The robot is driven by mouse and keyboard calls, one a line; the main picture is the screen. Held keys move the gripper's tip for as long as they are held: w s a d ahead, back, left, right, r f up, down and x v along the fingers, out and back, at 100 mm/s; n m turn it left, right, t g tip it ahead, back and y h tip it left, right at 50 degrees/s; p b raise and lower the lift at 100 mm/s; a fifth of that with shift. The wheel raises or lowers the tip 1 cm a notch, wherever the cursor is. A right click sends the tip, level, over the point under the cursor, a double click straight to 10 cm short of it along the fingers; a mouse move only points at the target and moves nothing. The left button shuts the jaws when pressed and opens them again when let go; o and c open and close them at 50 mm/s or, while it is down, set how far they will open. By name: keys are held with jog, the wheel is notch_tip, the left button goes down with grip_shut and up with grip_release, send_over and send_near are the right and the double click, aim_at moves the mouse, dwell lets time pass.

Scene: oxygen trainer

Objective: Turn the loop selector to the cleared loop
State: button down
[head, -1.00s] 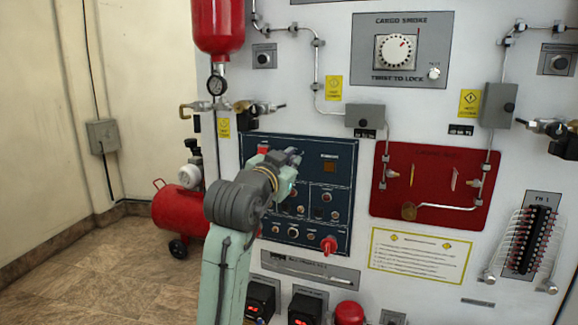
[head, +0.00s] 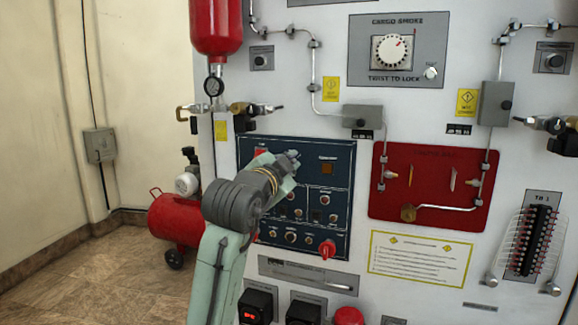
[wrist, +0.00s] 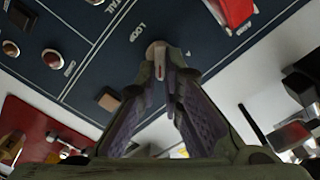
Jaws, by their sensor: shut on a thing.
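The loop selector (wrist: 157,47) is a small pale knob with a reddish mark on the dark blue panel (head: 338,152). The words "LOOP" and "A" are printed beside it in the wrist view. My gripper (wrist: 158,68) is shut on this knob, with one finger on each side of its base. In the head view my gripper (head: 290,158) is at the upper middle of the blue panel, and the knob itself is hidden behind it. Part of the lettering around the knob is also covered, so I cannot tell exactly which loop it points at.
A red switch cover (wrist: 232,10) is close beside the knob. An amber square (wrist: 109,99) and several small toggles sit on the same panel. A red plate with pipes (head: 430,188) is to the right, and a red knob (head: 327,249) is below.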

jog(key=c, duration=1.7)
grip_release()
jog(key=shift+s, duration=0.1)
jog(key=v, duration=1.2)
